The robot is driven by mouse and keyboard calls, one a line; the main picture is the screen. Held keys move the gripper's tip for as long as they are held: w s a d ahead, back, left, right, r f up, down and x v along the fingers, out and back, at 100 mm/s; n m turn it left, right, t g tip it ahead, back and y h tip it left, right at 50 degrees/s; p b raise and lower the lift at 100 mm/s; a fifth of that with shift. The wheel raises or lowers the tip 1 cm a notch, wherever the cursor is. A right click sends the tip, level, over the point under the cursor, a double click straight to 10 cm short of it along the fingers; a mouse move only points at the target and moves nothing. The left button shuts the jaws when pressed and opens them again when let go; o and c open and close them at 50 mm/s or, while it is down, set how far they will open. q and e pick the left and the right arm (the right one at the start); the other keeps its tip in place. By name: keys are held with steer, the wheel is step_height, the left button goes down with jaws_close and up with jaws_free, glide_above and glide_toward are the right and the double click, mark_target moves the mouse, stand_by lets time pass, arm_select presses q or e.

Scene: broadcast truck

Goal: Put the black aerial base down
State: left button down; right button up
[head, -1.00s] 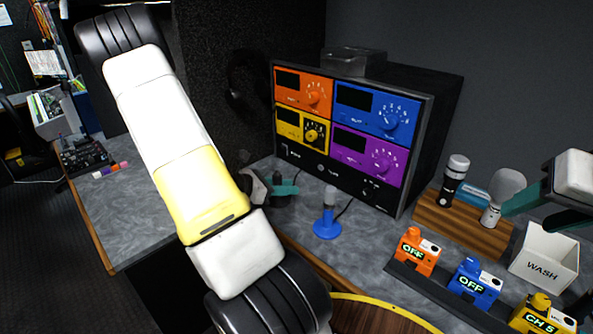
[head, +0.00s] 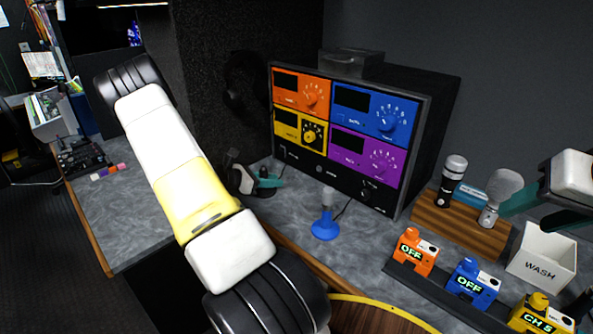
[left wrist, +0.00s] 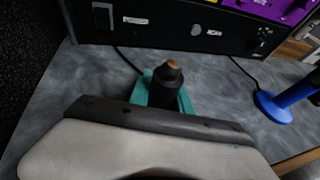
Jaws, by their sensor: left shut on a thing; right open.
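The black aerial base (left wrist: 171,88) is an upright dark piece with a brownish tip, between the teal fingers of my left gripper (left wrist: 168,98) in the left wrist view. In the head view my left gripper (head: 265,184) is low over the grey counter (head: 150,218), left of the blue aerial base (head: 325,226) and in front of the rack. It is shut on the black base, which is mostly hidden there; I cannot tell whether its foot touches the counter. My right gripper (head: 520,203) is open at the right edge, beside a pale-headed microphone (head: 497,196).
The rack (head: 350,130) with orange, blue, yellow and purple panels stands behind. A wooden holder (head: 455,222) with microphones, a WASH box (head: 541,262) and orange, blue and yellow packs on a dark strip fill the right. The counter at left is mostly clear.

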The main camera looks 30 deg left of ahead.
arm_select(q)
steer(key=c, duration=1.2)
jaws_free()
steer(key=shift+r, duration=0.15)
steer(key=v, duration=1.2)
steer(key=shift+s, duration=0.15)
